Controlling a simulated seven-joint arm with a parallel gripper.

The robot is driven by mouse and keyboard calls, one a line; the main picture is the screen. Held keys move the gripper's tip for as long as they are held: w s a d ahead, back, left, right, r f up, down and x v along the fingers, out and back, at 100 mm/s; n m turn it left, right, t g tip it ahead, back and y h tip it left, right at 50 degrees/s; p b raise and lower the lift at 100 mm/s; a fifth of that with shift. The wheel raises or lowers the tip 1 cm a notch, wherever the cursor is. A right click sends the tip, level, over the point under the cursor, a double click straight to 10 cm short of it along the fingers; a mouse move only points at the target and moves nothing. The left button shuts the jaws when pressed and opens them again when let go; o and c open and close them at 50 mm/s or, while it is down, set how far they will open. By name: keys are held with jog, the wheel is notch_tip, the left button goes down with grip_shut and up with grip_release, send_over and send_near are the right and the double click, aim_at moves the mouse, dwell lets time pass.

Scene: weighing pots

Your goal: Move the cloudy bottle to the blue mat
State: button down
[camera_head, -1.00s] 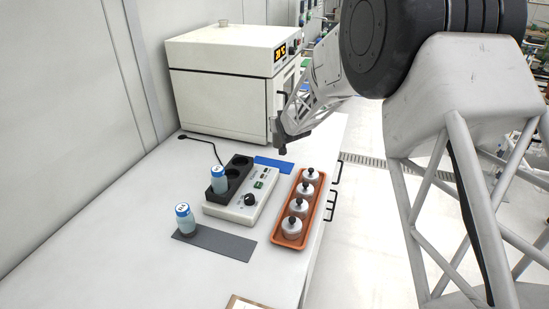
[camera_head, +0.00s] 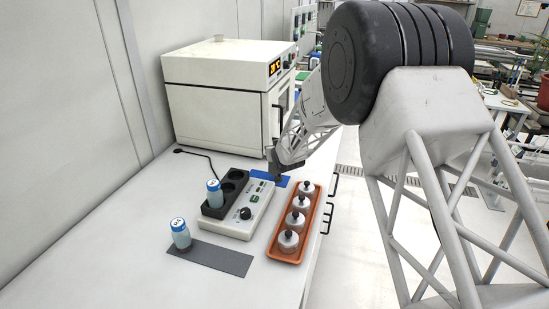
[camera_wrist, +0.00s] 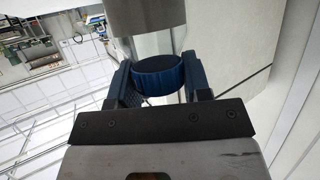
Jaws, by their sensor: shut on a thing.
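My gripper (camera_head: 281,175) is low at the blue mat (camera_head: 262,179), in front of the oven, and covers part of the mat. In the wrist view my gripper (camera_wrist: 158,84) is shut on a bottle by its ridged blue cap (camera_wrist: 157,72). A blue-capped bottle with pale blue contents (camera_head: 215,194) stands in the heater's dark block. A similar bottle (camera_head: 180,236) stands on the grey mat (camera_head: 222,259).
The white heater (camera_head: 240,217) has a black knob and empty dark wells. An orange tray (camera_head: 284,259) with several black-knobbed pots stands to its right. A white oven (camera_head: 218,95) stands behind. The white table (camera_head: 130,245) is clear at left.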

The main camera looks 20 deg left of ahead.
jog(key=shift+f, duration=1.55)
jog(key=shift+f, duration=0.15)
jog(key=c, duration=0.6)
grip_release()
jog(key=shift+o, duration=0.2)
jog(key=shift+r, duration=0.2)
jog(key=shift+s+d, duration=0.15)
jog(key=shift+s, duration=0.05)
jog(key=v, duration=1.1)
jog(key=shift+s+d, duration=0.15)
jog(key=shift+r, duration=0.1)
